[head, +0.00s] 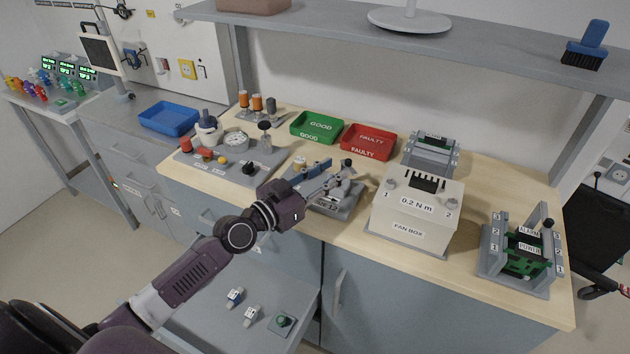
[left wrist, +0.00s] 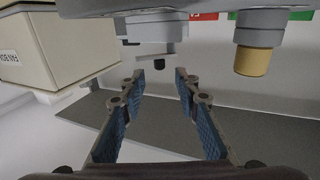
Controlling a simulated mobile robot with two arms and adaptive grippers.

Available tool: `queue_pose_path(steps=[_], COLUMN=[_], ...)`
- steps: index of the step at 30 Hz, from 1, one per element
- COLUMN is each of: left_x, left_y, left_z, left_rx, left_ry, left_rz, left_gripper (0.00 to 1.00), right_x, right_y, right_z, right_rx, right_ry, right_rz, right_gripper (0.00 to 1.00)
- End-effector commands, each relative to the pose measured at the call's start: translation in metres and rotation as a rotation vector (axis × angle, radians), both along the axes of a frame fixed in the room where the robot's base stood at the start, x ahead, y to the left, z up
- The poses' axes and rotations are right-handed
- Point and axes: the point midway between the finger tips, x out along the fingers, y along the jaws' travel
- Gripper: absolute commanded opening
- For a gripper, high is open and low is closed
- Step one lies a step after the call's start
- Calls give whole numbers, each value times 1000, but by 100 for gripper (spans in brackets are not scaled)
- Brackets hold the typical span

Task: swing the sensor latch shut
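A small grey sensor fixture (head: 345,208) stands on the bench just left of the fan box, with grey upper parts and a dark knob-like end. It is the likely place of the sensor latch; my left gripper partly covers it, and I cannot tell the latch's angle. My left gripper (head: 335,176) reaches over the fixture from the left. In the left wrist view my left gripper (left wrist: 160,74) has its two blue-padded fingers apart with nothing between them. A grey part with a dark lower end (left wrist: 148,52) lies just beyond the fingertips. My right gripper is not in view.
The fan box (head: 410,212) stands close right of the gripper. A green GOOD tray (head: 317,139) and red FAULTY tray (head: 345,142) lie behind. A grey panel with knobs (head: 225,172) is at left, and a board rack (head: 515,285) at far right. A shelf (head: 480,50) spans above.

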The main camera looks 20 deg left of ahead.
Motion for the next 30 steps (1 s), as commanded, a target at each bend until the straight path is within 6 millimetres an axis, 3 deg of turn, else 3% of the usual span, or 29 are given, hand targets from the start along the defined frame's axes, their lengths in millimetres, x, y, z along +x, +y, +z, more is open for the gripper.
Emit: queue_pose_path(steps=[3,9,24,28,30], left_x=[-22,-45,-52,-48,-43], left_y=[9,18,22,22,22], left_z=[-1,-1,1,23,54], left_rx=[5,2,-1,31,72], left_ry=[2,2,-2,-73,-172], left_rz=[-2,-2,-1,8,17], left_gripper=[30,30,30,30,30], right_x=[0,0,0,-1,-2], right_y=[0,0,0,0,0], right_z=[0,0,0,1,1], right_rx=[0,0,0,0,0], right_ry=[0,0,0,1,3], right_rz=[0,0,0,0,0], right_gripper=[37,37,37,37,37])
